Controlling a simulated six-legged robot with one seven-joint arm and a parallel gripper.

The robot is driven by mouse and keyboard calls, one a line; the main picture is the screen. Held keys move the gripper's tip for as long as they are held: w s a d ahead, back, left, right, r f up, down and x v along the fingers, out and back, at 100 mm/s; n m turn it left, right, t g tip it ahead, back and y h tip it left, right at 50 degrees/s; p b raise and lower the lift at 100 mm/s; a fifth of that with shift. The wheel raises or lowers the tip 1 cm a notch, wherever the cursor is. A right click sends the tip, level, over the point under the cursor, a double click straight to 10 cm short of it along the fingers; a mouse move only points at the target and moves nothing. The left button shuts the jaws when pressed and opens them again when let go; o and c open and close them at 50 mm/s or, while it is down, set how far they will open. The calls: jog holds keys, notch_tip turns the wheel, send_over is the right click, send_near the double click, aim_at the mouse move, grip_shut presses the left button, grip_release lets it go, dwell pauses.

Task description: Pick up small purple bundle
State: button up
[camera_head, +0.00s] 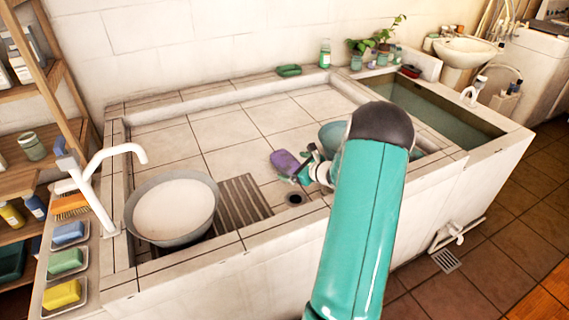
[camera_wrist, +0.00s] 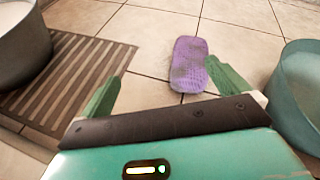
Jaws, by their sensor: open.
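The small purple bundle (camera_head: 284,161) lies on the tiled floor of the wide shallow basin, right of the slatted wooden mat. In the wrist view the bundle (camera_wrist: 188,64) is a rounded oblong, purple with a greyer middle. It lies ahead of my gripper (camera_wrist: 168,88), nearer the right finger. My gripper (camera_head: 305,175) is open, with its two green fingers spread and nothing held between them. In the head view the gripper is beside the bundle, and my arm hides part of the basin behind it.
A metal bowl (camera_head: 172,237) stands left, beside the slatted mat (camera_head: 241,203). A teal bowl (camera_wrist: 298,95) is close on the right. A drain hole (camera_head: 294,199) is near the front rim. A green soap dish (camera_head: 288,71) sits at the back. Tiles behind the bundle are clear.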

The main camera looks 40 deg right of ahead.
aim_at(289, 164)
jog(key=d+f+m, duration=0.1)
jog(key=s+d+f+m+h, duration=0.1)
jog(key=d+f, duration=0.1)
jog(key=s+d+f+m+h, duration=0.1)
jog(key=d, duration=0.1)
jog(key=shift+s+f, duration=0.15)
jog(key=x, duration=0.8)
jog(key=shift+x, duration=2.85)
jog(key=shift+c, duration=0.4)
jog(key=c, duration=1)
